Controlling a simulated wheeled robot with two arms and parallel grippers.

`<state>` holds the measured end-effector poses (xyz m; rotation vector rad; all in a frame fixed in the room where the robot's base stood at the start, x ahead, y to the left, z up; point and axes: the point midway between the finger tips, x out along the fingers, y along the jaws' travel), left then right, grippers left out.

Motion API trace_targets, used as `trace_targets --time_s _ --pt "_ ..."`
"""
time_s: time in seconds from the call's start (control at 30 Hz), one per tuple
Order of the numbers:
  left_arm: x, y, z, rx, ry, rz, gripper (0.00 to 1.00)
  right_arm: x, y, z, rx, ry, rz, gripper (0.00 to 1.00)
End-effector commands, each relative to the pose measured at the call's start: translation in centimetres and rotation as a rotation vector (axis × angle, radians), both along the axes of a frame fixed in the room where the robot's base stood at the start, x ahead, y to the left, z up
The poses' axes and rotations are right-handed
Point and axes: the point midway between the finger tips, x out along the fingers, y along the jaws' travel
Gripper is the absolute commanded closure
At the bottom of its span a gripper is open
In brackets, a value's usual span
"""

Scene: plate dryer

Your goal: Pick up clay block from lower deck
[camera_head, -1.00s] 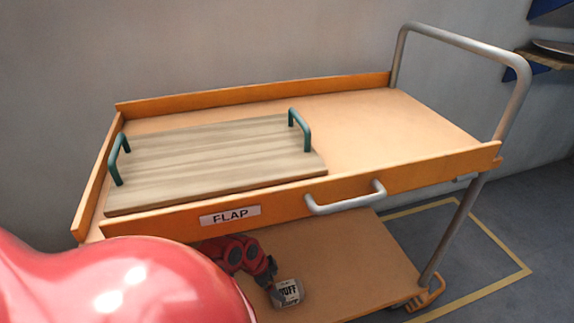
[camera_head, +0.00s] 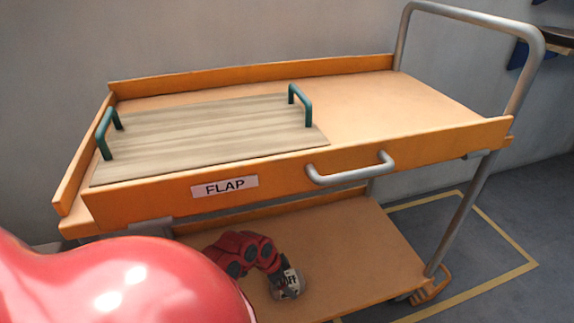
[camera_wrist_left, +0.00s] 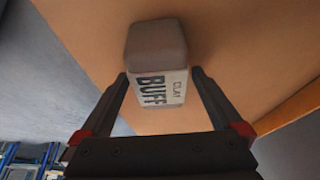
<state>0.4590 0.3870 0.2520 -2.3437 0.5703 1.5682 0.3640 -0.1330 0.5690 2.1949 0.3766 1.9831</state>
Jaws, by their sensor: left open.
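The clay block (camera_head: 291,284) is a small grey block with a white label, on the lower deck (camera_head: 370,245) of the orange trolley. The left wrist view shows the block (camera_wrist_left: 156,45) with its label reading "CLAY BUFF". My left gripper (camera_head: 283,283) reaches in under the upper deck to the block. In the left wrist view the gripper (camera_wrist_left: 160,78) is open, with one finger on each side of the labelled end of the block. I cannot tell whether the fingers touch it. My right gripper is not in view.
A wooden board with green handles (camera_head: 205,135) rests on the upper deck. The lower deck is bare to the right of the block.

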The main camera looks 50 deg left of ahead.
Motion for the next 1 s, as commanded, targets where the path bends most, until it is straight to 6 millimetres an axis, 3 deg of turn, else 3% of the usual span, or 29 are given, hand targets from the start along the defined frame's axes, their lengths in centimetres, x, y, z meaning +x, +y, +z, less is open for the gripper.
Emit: trace_targets --time_s 0.7,1.0 --pt "0.02 -0.01 -0.49 0.000 -0.001 0.000 0.02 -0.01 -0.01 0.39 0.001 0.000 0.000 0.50" --pt "0.01 0.00 -0.49 0.000 -0.001 0.000 0.56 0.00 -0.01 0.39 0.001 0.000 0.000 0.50"
